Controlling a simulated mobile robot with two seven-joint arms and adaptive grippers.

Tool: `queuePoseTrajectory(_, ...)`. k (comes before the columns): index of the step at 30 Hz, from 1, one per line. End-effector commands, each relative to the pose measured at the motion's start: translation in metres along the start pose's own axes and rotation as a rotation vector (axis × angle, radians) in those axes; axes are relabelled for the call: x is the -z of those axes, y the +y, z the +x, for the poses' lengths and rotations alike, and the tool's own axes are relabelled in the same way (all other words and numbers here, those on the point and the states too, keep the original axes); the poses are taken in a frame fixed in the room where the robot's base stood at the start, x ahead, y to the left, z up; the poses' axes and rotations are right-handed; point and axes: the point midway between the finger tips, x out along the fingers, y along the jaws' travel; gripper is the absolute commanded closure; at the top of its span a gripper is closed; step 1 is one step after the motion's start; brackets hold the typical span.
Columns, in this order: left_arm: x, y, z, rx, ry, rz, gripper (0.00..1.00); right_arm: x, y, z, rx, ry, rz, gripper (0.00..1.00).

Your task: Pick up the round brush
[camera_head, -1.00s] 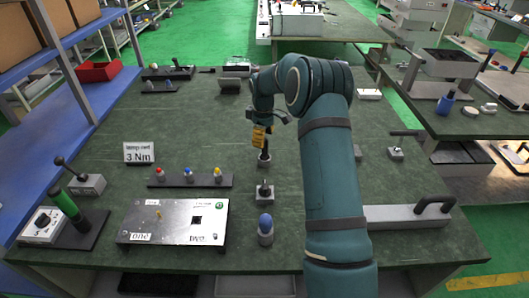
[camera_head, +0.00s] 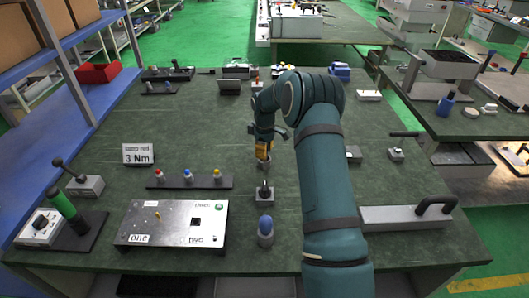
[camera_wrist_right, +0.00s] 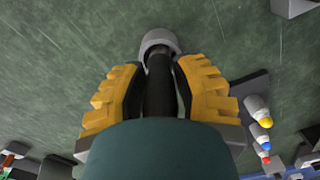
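A dark upright shaft (camera_wrist_right: 159,85) with a round grey end or base (camera_wrist_right: 159,40) shows in the right wrist view. I take it to be the round brush, but its bristles cannot be made out. My right gripper (camera_wrist_right: 158,66) has its two yellow fingers on either side of the shaft. Whether the pads press on it cannot be told. In the head view the right gripper (camera_head: 263,152) points down over the grey base (camera_head: 264,164), hiding most of the shaft. My left gripper is not in view.
A small grey block with a dark top (camera_head: 264,192) and a blue-topped grey piece (camera_head: 265,228) stand in front of the gripper. A black rack with coloured tips (camera_head: 205,182) and a metal panel box (camera_head: 150,222) lie to the left.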

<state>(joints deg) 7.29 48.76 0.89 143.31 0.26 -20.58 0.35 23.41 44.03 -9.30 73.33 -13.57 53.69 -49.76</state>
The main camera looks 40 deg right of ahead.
Motion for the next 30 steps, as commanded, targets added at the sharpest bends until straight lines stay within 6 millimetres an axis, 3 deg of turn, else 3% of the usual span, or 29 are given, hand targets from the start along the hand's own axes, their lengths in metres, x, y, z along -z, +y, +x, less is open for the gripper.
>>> queuePoseTrajectory(2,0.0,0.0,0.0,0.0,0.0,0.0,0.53,0.0,0.0,0.0,0.0,0.0,0.0,1.0)
queuePoseTrajectory(16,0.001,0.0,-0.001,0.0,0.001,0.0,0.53,0.0,0.0,-0.008,-0.001,0.001,-0.001,1.0)
queuePoseTrajectory(30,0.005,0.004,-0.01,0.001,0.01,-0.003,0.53,0.0,0.0,-0.089,-0.001,0.0,-0.001,1.0)
